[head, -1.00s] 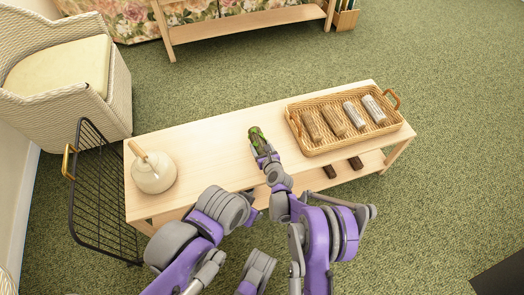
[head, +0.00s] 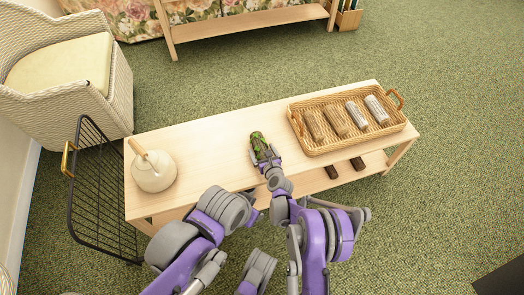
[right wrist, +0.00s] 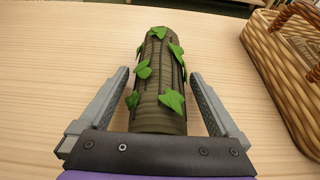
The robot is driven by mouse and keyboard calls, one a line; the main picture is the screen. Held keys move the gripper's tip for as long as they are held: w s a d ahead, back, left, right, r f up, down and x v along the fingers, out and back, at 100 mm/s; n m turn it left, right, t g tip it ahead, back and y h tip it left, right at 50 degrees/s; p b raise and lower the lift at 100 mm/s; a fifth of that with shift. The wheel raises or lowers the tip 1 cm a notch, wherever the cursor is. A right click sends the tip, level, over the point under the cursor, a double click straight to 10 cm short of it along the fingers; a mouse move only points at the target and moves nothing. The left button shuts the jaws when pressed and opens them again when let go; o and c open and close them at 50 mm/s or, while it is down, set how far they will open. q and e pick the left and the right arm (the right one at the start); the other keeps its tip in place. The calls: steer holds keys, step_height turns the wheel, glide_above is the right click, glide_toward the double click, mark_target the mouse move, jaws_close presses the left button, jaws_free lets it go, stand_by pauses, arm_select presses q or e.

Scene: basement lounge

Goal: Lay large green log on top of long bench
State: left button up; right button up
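The large green log (head: 257,141), dark brown-green with bright leaves, lies on the pale wooden top of the long bench (head: 215,150), near its middle. In the right wrist view the log (right wrist: 162,75) lies lengthwise between the fingers of my right gripper (right wrist: 160,85). The fingers are spread, with a gap on each side of the log. In the head view my right gripper (head: 265,153) is at the log's near end, low over the bench. My left arm shows at the lower left, but its fingers cannot be made out.
A wicker tray (head: 317,149) with several brown and pale logs stands on the bench's right part. A cream round jar (head: 153,171) stands at its left end. Dark pieces (head: 357,163) lie on the lower shelf. A black wire rack (head: 95,205) stands left of the bench.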

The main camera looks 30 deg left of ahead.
steer(key=shift+r, duration=0.15)
steer(key=shift+s+d+r, duration=0.15)
steer(key=shift+d+r, duration=0.05)
steer(key=p+v, duration=0.2)
steer(key=v, duration=0.9)
steer(key=shift+s+d+r, duration=0.1)
steer(key=shift+s+d, duration=0.05)
steer(key=shift+d, duration=0.1)
steer(key=s+d+r+n+g+h, duration=0.1)
steer(key=d+r+n+h, duration=0.1)
steer(key=d+r+n, duration=0.75)
steer(key=s+d+r+n+g+h, duration=0.1)
steer(key=d+r+n+h, duration=0.35)
steer(key=d, duration=0.85)
steer(key=s+d+r+n+g+h, duration=0.1)
steer(key=s+d+r+n+h, duration=0.1)
steer(key=s+d+n, duration=0.4)
steer(key=s+d+r+n+g+h, duration=0.1)
steer(key=s+d+r+n, duration=0.3)
steer(key=s+d, duration=0.9)
steer(key=shift+s+d+n+g+h, duration=0.2)
steer(key=shift+s+n+g+h, duration=0.15)
steer(key=shift+s+n, duration=0.65)
steer(key=shift+w, duration=0.1)
